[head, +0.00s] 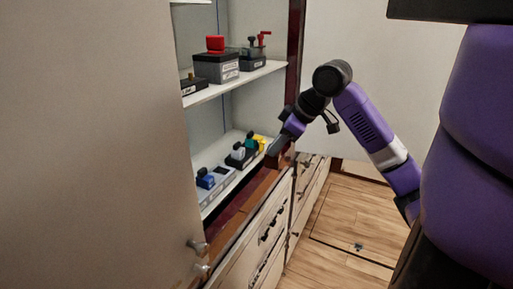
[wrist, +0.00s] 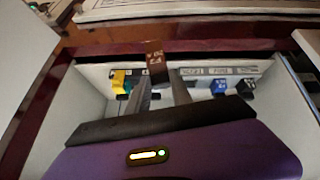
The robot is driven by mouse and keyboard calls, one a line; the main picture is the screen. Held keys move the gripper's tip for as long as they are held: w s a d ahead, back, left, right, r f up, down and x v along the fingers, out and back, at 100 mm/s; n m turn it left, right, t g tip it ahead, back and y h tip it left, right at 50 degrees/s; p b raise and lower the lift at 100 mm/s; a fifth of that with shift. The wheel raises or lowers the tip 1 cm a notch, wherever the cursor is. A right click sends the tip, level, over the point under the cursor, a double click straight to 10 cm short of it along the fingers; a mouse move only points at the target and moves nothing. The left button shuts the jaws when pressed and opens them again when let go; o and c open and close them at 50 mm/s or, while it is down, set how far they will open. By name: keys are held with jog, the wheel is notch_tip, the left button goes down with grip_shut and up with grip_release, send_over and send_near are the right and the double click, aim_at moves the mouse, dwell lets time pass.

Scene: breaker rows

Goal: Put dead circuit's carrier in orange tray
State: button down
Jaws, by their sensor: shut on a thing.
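My gripper (head: 276,150) is at the right end of the lower shelf in the head view. In the wrist view my gripper (wrist: 160,78) is shut on a brown carrier (wrist: 154,58) with pale lettering too small to read surely. The held carrier is raised in front of the breaker row. In the head view the row holds a blue carrier (head: 205,178), a white one (head: 238,152), a green one (head: 250,139) and a yellow one (head: 259,141). A dark gap (head: 220,170) shows between blue and white. I cannot make out an orange tray.
An upper shelf (head: 262,73) carries a grey box with a red knob (head: 215,45) and other dark devices. A cabinet door (head: 90,150) stands at left. Drawers (head: 262,230) lie below the shelf. The wooden floor (head: 340,225) is mostly clear.

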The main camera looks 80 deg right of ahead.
jog(key=shift+s+d+r+p, duration=0.1)
jog(key=shift+s+r+p, duration=0.3)
jog(key=shift+r+p, duration=0.35)
jog(key=shift+s+d+r+p, duration=0.1)
jog(key=shift+s+r+p, duration=0.35)
jog(key=shift+r, duration=0.45)
jog(key=shift+s+d+r+p, duration=0.1)
jog(key=shift+s+r+p, duration=0.25)
jog(key=shift+r+p, duration=0.45)
